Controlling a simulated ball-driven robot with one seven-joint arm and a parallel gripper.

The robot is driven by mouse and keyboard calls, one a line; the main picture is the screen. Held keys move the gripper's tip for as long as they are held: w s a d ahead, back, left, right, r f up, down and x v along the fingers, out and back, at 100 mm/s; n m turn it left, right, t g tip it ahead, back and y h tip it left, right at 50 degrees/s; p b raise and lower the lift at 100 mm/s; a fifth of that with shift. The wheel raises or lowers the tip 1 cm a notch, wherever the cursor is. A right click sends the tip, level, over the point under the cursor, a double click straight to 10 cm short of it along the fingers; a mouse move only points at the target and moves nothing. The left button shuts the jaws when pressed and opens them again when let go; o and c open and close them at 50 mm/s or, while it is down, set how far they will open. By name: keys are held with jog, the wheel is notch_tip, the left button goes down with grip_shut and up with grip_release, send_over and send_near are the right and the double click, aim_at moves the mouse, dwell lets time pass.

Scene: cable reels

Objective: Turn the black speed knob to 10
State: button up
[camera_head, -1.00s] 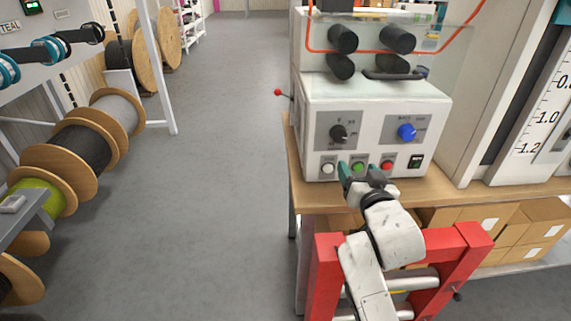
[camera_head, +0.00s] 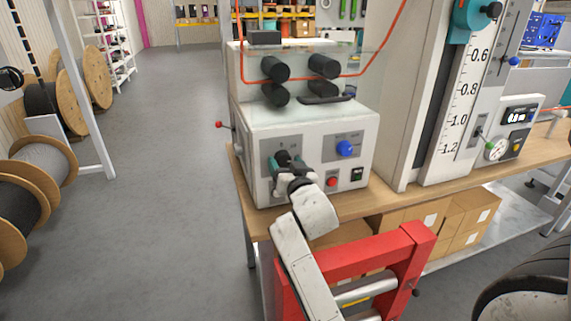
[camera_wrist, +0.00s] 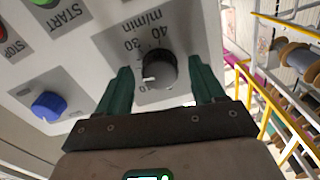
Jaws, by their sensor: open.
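The black speed knob (camera_wrist: 160,70) sits on the front panel under an "m/min" scale. In the wrist view, 40 and 30 are readable beside it, the picture being turned; a pale mark shows at its lower left edge. The number it points at cannot be told. My gripper (camera_wrist: 159,64) is open, with one green finger on each side of the knob and a visible gap at both. In the head view my gripper (camera_head: 286,162) is at the knob (camera_head: 283,156) and partly covers it.
A blue knob (camera_head: 345,148) and a red button (camera_head: 332,182) are on the same machine panel (camera_head: 310,126). START and STOP labels show in the wrist view. The machine stands on a wooden bench (camera_head: 352,202). The grey floor (camera_head: 160,180) to its left is clear.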

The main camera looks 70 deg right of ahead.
jog(key=shift+w+d, duration=0.1)
jog(key=shift+c, duration=0.2)
jog(key=c, duration=1)
jog(key=shift+n, duration=0.3)
jog(key=n+p, duration=0.2)
jog(key=n, duration=0.2)
jog(key=shift+r+n+p, duration=0.1)
jog(key=shift+n+p, duration=0.2)
jog(key=shift+p, duration=0.05)
jog(key=shift+n+p, duration=1.1)
jog(key=shift+n, duration=1.1)
